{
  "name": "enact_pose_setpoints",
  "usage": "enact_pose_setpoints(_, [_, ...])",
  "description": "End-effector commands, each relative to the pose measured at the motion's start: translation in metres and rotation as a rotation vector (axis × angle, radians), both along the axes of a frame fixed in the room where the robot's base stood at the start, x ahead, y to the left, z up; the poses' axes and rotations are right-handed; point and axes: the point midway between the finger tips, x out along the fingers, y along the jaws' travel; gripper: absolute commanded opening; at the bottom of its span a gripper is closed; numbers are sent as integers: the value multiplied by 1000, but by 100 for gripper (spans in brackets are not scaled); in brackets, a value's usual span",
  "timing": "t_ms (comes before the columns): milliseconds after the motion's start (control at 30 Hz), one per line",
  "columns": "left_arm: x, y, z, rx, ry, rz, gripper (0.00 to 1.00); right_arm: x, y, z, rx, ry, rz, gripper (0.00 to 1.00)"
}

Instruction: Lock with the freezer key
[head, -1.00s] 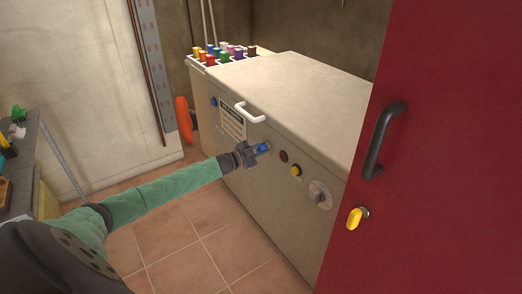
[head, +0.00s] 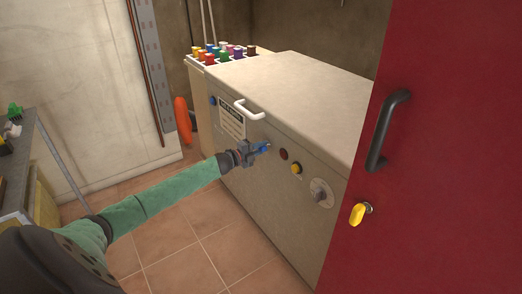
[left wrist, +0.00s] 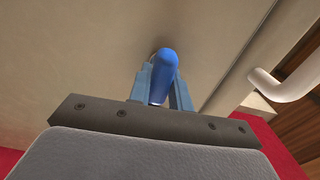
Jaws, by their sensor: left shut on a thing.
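The freezer (head: 262,200) is a beige chest with a white handle (head: 249,109) on its front; the handle also shows at the right of the left wrist view (left wrist: 285,88). The blue freezer key (left wrist: 165,75) sits at the front panel, its far end against or close to the panel at the lock. My left gripper (head: 261,149) is shut on the key, with one finger on each side of it. The fingers hide most of the key and the lock in the head view. My right gripper is not in view.
A dark red button (head: 283,154), a yellow button (head: 296,168) and a round dial (head: 321,193) are right of my gripper. A red door (head: 450,150) with a yellow key (head: 357,214) stands at the right. The tiled floor (head: 170,225) is clear.

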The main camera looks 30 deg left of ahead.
Motion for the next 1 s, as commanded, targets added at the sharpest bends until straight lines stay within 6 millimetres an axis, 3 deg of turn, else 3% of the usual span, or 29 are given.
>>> enact_pose_setpoints(700, [-1, -1, -3, 69, -27, -2, 0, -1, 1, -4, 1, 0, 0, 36])
enact_pose_setpoints(733, [-1, -1, -3, 69, -27, -2, 24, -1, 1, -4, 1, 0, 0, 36])
enact_pose_setpoints(800, [-1, -1, -3, 68, -26, -2, 38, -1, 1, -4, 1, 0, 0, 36])
enact_pose_setpoints(833, [-1, -1, -3, 68, -26, -2, 42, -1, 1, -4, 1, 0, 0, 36])
enact_pose_setpoints(1000, [-1, -1, -2, 68, -27, -1, 42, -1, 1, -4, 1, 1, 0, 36])
